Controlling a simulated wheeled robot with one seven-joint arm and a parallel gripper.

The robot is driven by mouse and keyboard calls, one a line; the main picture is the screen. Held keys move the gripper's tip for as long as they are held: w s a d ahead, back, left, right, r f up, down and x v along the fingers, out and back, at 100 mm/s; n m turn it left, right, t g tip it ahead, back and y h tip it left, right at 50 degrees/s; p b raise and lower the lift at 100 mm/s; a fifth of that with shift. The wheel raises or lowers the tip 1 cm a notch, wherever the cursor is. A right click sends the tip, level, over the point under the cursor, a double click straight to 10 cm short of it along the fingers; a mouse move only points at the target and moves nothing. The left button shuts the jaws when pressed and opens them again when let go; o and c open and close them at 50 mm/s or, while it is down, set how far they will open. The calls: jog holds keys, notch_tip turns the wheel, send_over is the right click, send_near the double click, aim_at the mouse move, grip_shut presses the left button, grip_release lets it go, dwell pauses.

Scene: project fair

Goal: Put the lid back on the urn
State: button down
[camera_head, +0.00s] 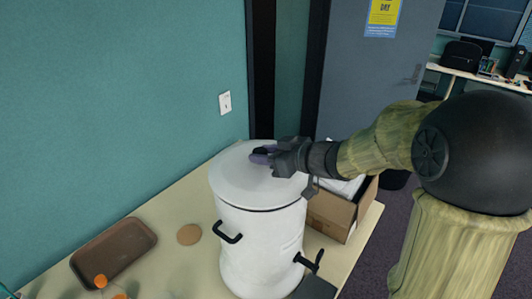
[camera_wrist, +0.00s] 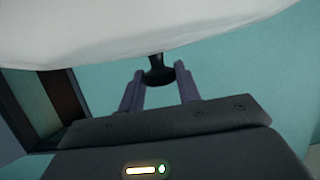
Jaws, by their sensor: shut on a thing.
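The white urn (camera_head: 255,240) stands upright on the table, with a black side handle and a black tap low on its right. Its round white lid (camera_head: 235,178) lies across the urn's top, with a thin dark line between lid and body; I cannot tell if it is fully seated. My gripper (camera_head: 263,154) reaches in from the right over the lid and is shut on its black knob (camera_wrist: 156,68). In the wrist view, my gripper (camera_wrist: 159,78) has a finger on either side of the knob, and the pale lid (camera_wrist: 150,30) fills the top.
A brown tray (camera_head: 114,252) and a round tan disc (camera_head: 189,235) lie on the table (camera_head: 185,265) left of the urn. Orange items (camera_head: 101,281) are at the front left. A cardboard box (camera_head: 332,213) stands behind the urn's right side. The teal wall (camera_head: 120,100) is close behind.

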jog(key=shift+w+f, duration=0.1)
jog(key=shift+s+f, duration=0.15)
jog(key=shift+s, duration=0.05)
jog(key=shift+w+f+b, duration=0.1)
jog(key=shift+f+b, duration=0.25)
jog(key=shift+b, duration=0.1)
jog(key=c, duration=1.3)
grip_release()
jog(key=shift+d, duration=0.1)
jog(key=shift+s+d+r+p, duration=0.3)
jog(key=shift+d+p, duration=0.1)
jog(key=shift+p, duration=0.1)
notch_tip(320, 180, up, 3)
jog(key=p, duration=0.6)
send_over(301, 187)
jog(key=shift+r, duration=0.1)
